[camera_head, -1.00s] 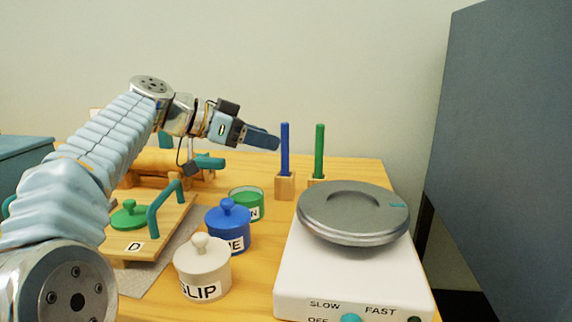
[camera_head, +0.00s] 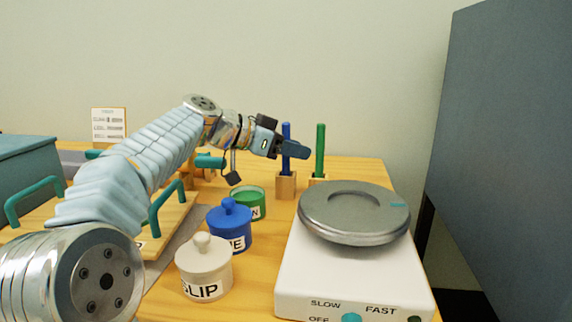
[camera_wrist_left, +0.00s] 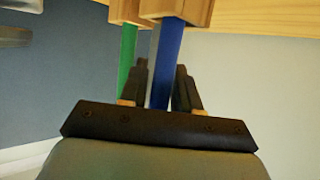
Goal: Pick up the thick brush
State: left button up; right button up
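Two brush handles stand upright in small wooden blocks at the back of the table, a blue handle (camera_head: 286,164) and a green handle (camera_head: 320,150). I cannot tell by their width which is the thick brush. My left gripper (camera_head: 298,150) is level with the blue handle and hides its middle part. In the left wrist view the two dark fingers (camera_wrist_left: 162,88) are apart, with the blue handle (camera_wrist_left: 168,60) between them and seemingly not clamped. The green handle (camera_wrist_left: 127,50) passes behind the left finger there. My right gripper is out of view.
A white wheel unit (camera_head: 350,275) with a grey turntable (camera_head: 352,222) stands right of the arm. A white SLIP jar (camera_head: 203,270), a blue jar (camera_head: 229,232) and a green pot (camera_head: 249,203) stand in front of the holders. A dark grey panel (camera_head: 510,150) stands at right.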

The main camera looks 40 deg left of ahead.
pick_arm(q)
grip_shut()
notch_tip(320, 180, up, 10)
jog(key=p, duration=0.3)
dwell(0.4)
